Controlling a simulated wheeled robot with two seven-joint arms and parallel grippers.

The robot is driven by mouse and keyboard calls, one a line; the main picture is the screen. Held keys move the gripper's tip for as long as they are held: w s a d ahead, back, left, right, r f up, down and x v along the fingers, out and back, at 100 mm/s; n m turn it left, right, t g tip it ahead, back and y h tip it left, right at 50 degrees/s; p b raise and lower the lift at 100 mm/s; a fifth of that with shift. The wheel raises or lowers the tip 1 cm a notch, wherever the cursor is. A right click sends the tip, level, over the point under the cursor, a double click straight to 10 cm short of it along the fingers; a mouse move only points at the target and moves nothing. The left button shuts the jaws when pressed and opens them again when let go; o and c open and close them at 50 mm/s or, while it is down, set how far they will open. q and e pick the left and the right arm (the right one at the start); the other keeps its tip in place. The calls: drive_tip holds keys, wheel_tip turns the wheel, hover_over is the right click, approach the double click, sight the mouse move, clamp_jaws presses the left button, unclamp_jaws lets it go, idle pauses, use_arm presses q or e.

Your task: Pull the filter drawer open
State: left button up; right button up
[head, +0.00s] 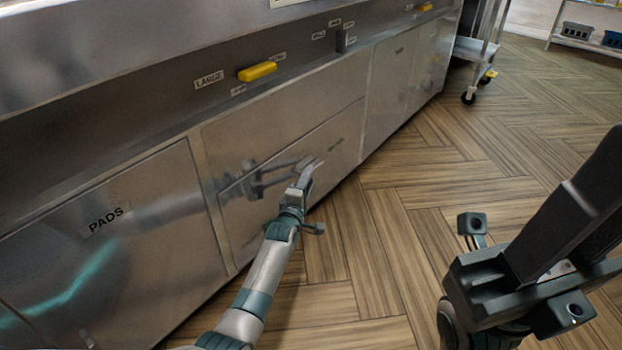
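The filter drawer (335,165) appears to be the low steel front in the middle of the range, below a slanting seam. Small labels on it are too blurred to read. It looks flush with the cabinet. My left gripper (307,172) is in front of this face, at or very near it; contact is unclear. Its fingers look close together, but any gap or held handle cannot be made out. Dark arm-like shapes beside it on the steel look like its reflection. My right gripper (590,200) is large at the right edge, away from the range, its fingertips not clearly shown.
A steel door marked PADS (105,222) is left of the drawer. A yellow handle (257,71) sticks out above, near a LARGE label. A wheeled cart (475,60) stands at the far right end. The wooden floor (400,240) before the range is clear.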

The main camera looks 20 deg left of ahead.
use_arm(q)
drive_tip(key=shift+w+a+b, duration=0.1)
drive_tip(key=shift+w+b, duration=0.65)
drive_tip(key=shift+w, duration=1.15)
clamp_jaws()
